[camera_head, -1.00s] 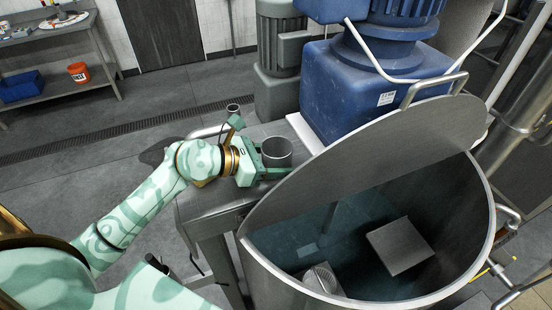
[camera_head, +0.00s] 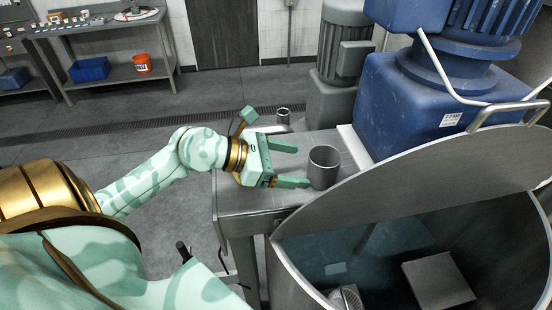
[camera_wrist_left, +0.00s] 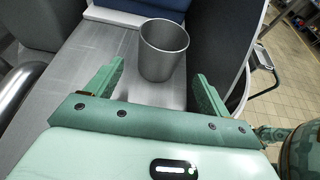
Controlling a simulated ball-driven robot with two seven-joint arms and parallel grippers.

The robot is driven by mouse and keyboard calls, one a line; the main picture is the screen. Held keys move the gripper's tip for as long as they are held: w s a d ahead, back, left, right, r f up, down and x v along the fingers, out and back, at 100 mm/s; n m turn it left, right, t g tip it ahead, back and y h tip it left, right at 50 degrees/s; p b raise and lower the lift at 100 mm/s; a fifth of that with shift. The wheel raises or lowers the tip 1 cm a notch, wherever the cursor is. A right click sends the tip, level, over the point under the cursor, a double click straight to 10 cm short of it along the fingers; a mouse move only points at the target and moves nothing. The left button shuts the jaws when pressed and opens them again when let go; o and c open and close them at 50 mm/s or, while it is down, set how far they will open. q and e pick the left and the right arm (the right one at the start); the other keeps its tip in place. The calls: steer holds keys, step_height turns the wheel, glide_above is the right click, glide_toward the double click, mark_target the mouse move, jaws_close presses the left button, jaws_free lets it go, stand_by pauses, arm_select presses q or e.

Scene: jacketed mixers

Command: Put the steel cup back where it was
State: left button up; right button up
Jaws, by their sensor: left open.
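The steel cup (camera_head: 324,167) stands upright on the steel bench (camera_head: 262,200) beside the mixing vessel. It also shows in the left wrist view (camera_wrist_left: 163,52), just beyond my fingertips. My left gripper (camera_head: 301,166) is open, its two green fingers pointing toward the cup from the left. In the left wrist view the open fingers (camera_wrist_left: 158,78) lie to either side of the cup's near side, with clear space between them and the cup. My right gripper is not in view.
The mixing vessel (camera_head: 400,225) with its raised half lid stands close on the right. A blue motor housing (camera_head: 400,105) is behind the cup. The bench front is clear.

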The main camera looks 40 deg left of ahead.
arm_select(q)
steer(key=shift+b+v, duration=0.45)
steer(key=shift+v, duration=1.65)
